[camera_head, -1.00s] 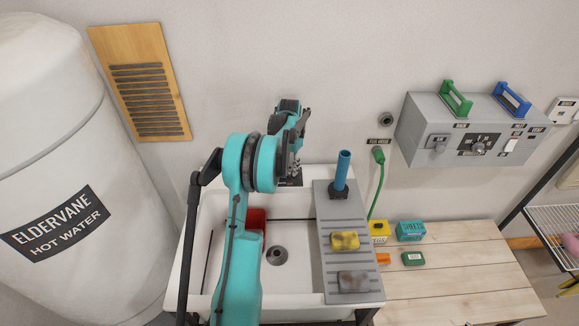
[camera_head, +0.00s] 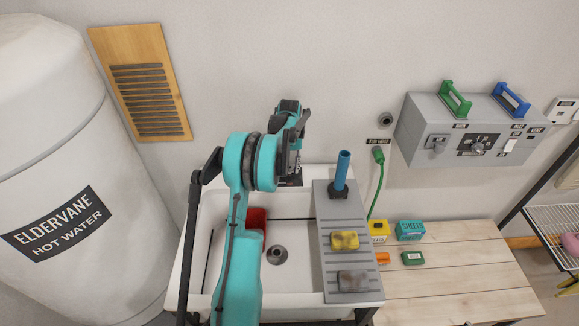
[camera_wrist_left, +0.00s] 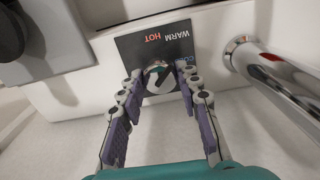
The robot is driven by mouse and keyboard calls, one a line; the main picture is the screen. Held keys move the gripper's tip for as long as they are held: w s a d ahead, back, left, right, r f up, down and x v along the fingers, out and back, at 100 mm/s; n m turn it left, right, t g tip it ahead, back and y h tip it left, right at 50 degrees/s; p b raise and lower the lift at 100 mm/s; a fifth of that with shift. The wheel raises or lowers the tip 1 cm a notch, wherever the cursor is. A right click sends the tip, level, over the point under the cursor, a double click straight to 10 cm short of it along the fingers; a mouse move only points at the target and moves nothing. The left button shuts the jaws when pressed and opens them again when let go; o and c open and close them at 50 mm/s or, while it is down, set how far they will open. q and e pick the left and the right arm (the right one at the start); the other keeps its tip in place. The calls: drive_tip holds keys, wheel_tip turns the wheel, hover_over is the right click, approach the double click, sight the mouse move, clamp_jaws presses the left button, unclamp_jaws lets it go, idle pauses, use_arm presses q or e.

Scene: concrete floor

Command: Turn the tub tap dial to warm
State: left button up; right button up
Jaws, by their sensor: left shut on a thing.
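The tub tap dial (camera_wrist_left: 158,78) is a round metallic knob on a dark plate (camera_wrist_left: 150,45) at the back of the tub. The plate shows WARM, HOT and a partly hidden COLD label, upside down in the left wrist view. My left gripper (camera_wrist_left: 160,80) is shut on the dial, with one finger at each side of it. In the head view, my left arm reaches over the tub (camera_head: 190,255), and the gripper (camera_head: 291,172) is at the back rim; the dial is hidden there. My right gripper is not in view.
A chrome spout (camera_wrist_left: 275,75) stands close beside the dial. A grey drainboard (camera_head: 330,225) holds a blue cylinder (camera_head: 342,168), a yellow sponge (camera_head: 344,240) and a grey block (camera_head: 353,280). A red item (camera_head: 257,218) sits in the tub. A water heater (camera_head: 60,120) stands left.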

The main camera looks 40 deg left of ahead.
sight(290, 167)
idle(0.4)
use_arm(q)
drive_tip(key=o, duration=1.2)
drive_tip(key=shift+c, duration=0.2)
drive_tip(key=shift+r, duration=0.1)
wheel_tip(290, 167, up, 12)
